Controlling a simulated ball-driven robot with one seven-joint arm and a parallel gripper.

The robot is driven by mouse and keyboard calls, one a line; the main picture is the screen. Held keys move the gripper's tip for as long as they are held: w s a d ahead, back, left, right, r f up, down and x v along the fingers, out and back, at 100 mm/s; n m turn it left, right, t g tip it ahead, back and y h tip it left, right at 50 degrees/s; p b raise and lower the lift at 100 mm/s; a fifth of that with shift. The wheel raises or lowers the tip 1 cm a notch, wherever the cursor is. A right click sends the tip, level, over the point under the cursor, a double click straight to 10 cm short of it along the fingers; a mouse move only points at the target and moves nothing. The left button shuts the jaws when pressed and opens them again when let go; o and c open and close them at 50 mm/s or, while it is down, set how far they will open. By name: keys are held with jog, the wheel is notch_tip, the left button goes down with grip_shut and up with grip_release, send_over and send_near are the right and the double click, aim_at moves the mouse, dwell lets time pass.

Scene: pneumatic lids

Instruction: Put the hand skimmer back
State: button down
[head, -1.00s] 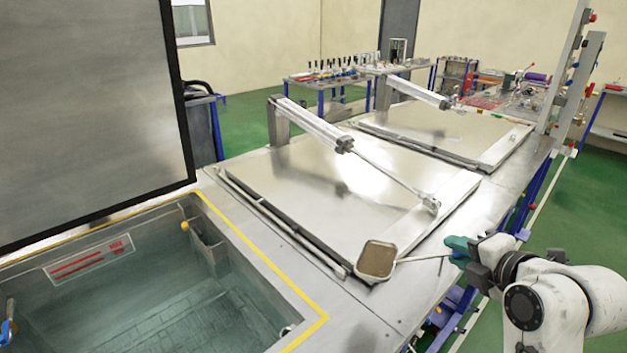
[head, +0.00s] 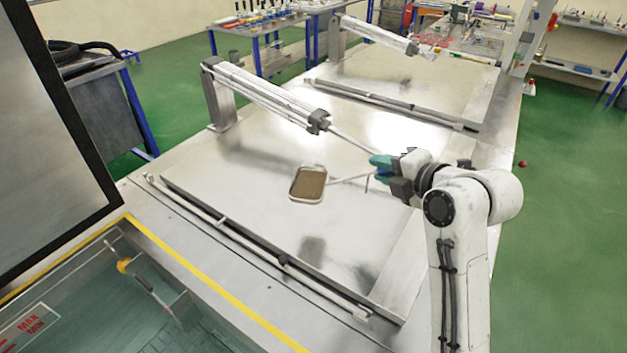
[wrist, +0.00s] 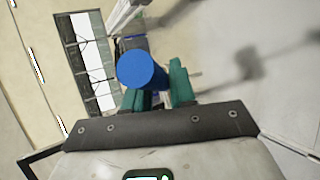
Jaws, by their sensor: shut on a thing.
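The hand skimmer (head: 308,184) has a flat, rounded rectangular head with brown mesh in a pale frame and a thin handle running right. My gripper (head: 380,168), with teal fingers, is shut on its handle at the right end. The skimmer appears held above the near closed metal lid (head: 240,200), with a darker patch on the lid below it. In the wrist view, the round blue end of the handle (wrist: 140,69) shows between the teal fingers of my gripper (wrist: 160,90). The mesh head is not visible there.
An open tank of liquid (head: 110,310) with a yellow border lies at lower left, beside a raised dark-edged lid panel (head: 45,130). A pneumatic cylinder (head: 260,92) slants across the near lid, close to my gripper. A second closed lid (head: 420,85) lies behind. Green floor is open at right.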

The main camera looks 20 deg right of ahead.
jog(key=shift+w+a+f+b, duration=0.35)
jog(key=shift+w+f+b, duration=0.7)
jog(key=shift+w+f, duration=1.05)
jog(key=shift+w+a+f+b, duration=0.3)
jog(key=shift+w+f+b, duration=0.8)
jog(key=shift+w+f, duration=0.95)
jog(key=shift+w+a+f+b, duration=0.35)
jog(key=shift+w+f+b, duration=0.7)
jog(key=shift+w+f, duration=1.05)
jog(key=c, duration=0.9)
grip_release()
